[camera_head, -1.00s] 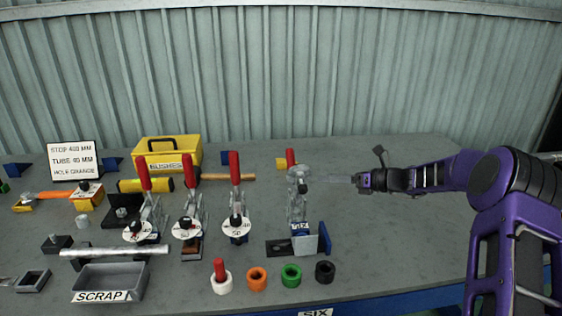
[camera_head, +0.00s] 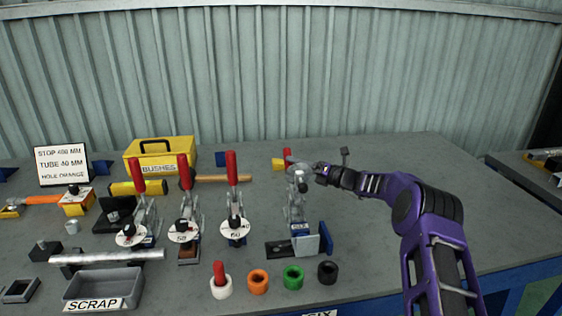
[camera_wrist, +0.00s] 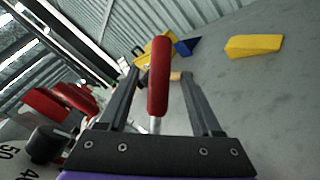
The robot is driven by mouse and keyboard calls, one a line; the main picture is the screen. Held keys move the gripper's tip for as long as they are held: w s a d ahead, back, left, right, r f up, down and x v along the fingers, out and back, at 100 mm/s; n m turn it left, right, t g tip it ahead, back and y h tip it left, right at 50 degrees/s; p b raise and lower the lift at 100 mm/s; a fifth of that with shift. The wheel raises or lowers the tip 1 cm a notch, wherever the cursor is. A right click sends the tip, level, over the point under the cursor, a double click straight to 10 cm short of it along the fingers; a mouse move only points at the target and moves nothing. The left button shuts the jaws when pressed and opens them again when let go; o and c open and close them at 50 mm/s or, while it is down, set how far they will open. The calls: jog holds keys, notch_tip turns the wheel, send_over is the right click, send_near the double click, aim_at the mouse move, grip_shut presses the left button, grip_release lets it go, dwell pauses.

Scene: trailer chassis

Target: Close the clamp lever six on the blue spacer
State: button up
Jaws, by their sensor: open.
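The red-handled clamp lever (camera_head: 287,155) belongs to the rightmost clamp (camera_head: 298,195), and its handle leans back toward the wall. This clamp stands on a small base with a grey block and a blue plate (camera_head: 326,238) at its right. A small blue part (camera_head: 300,229) with an unreadable label is at its foot; I cannot tell if it is the spacer. My gripper (camera_head: 318,172) is close to the clamp's right side. In the wrist view, the red handle (camera_wrist: 159,78) stands between the two open fingers of my gripper (camera_wrist: 161,74), with visible gaps on both sides.
Three similar clamps with upright red handles (camera_head: 232,168) and white number discs stand to the left. Bushes in several colours, including a green one (camera_head: 293,277), line the front. A yellow block (camera_wrist: 253,46) lies beyond my gripper. The right tabletop is mostly clear.

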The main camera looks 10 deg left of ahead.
jog(key=x, duration=0.6)
jog(key=shift+a+b, duration=0.2)
jog(key=shift+b, duration=0.15)
grip_shut()
dwell(1.1)
